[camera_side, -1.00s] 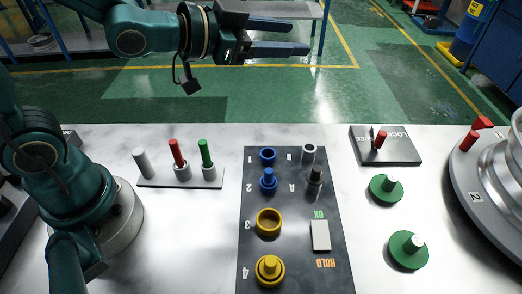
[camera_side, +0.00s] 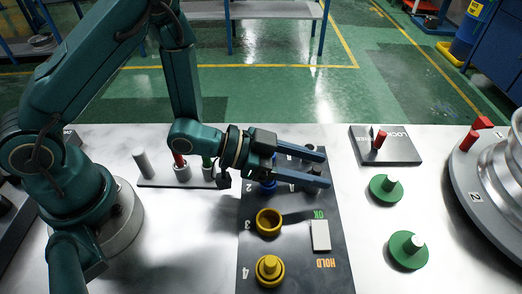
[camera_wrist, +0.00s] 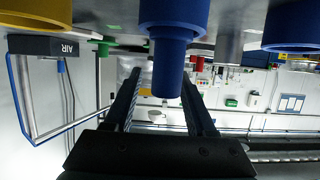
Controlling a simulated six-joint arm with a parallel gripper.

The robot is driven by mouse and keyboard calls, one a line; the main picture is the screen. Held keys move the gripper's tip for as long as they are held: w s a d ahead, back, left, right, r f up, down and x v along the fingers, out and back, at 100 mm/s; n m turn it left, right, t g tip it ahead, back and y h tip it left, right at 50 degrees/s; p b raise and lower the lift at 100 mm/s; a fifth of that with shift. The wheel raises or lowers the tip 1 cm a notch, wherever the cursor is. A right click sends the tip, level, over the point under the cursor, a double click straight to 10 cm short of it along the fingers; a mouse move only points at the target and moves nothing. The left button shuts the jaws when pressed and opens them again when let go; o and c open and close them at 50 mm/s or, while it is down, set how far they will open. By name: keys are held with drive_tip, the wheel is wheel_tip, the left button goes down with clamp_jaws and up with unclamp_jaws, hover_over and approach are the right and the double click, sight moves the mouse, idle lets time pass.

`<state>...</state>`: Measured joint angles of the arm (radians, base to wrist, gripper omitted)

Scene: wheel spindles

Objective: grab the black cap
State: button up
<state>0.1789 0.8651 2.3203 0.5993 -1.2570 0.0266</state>
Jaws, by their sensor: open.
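The black cap (camera_side: 316,169) stands at spot A on the dark panel in the side view. It is largely hidden by my gripper. My gripper (camera_side: 326,169) is open and lies level over the panel, pointing right. Its two fingers appear on either side of the black cap in the side view; I cannot tell whether they touch it. In the wrist view a blue stepped piece (camera_wrist: 172,65) hangs large in front of the fingers and hides what is between their tips. I cannot pick out the black cap there.
The dark panel (camera_side: 290,252) also holds a yellow ring (camera_side: 268,222), a yellow cap (camera_side: 269,269) and a white block (camera_side: 320,236). Green discs (camera_side: 385,188) stand to the right. A peg rack (camera_side: 150,182) is at left.

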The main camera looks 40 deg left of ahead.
drive_tip(key=shift+x, duration=2.1)
clamp_jaws()
